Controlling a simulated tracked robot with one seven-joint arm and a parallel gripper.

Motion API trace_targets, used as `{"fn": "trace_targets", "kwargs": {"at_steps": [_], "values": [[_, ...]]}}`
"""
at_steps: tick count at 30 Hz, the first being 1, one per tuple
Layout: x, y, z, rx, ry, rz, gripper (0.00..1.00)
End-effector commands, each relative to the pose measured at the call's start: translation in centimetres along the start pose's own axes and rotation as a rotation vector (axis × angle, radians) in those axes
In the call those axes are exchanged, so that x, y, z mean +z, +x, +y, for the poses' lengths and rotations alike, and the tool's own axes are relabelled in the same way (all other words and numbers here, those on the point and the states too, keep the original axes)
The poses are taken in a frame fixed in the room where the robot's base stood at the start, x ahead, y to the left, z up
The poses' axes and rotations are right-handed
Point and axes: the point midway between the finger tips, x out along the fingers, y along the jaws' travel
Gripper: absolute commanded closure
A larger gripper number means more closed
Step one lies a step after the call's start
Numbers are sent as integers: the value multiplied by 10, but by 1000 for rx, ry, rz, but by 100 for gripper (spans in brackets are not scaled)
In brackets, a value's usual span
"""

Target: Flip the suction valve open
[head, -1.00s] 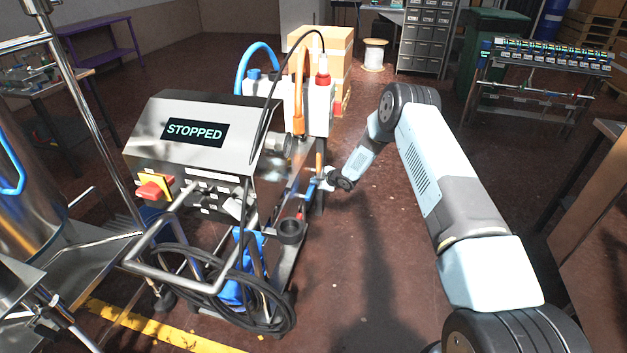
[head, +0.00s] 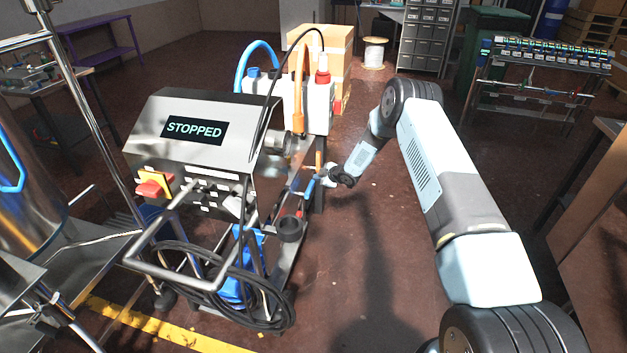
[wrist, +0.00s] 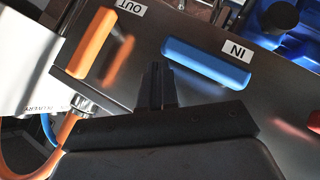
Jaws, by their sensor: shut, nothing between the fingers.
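A blue lever handle (wrist: 207,63) beside an "IN" label (wrist: 237,49) lies on a shiny steel panel in the wrist view. An orange lever handle (wrist: 92,43) beside an "OUT" label (wrist: 131,8) is to its left. No label reads "suction". My gripper (wrist: 157,68) is shut and empty, its black fingertips just below and beside the left end of the blue handle. Whether they touch it I cannot tell. In the head view my gripper (head: 323,178) is small at the pump cart's right side, near the blue handle, which is hard to make out there.
The cart's steel control box (head: 205,155) has a display reading "STOPPED" (head: 194,130). A coiled black hose (head: 235,305) hangs in front. An orange hose (wrist: 62,135) runs at the wrist view's lower left. Open floor (head: 385,260) lies right of the cart.

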Motion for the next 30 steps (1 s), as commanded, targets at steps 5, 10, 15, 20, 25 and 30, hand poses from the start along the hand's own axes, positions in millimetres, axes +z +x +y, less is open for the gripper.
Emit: {"fn": "trace_targets", "kwargs": {"at_steps": [5,10,15,20,25,30], "values": [[-23,-18,22,4,-4,12,100],[-20,-49,35,3,-4,14,100],[-19,-75,47,3,-5,16,100],[-19,-91,54,1,-6,18,100],[-20,-98,57,-1,-7,20,100],[-20,-98,57,-1,-7,21,100]]}}
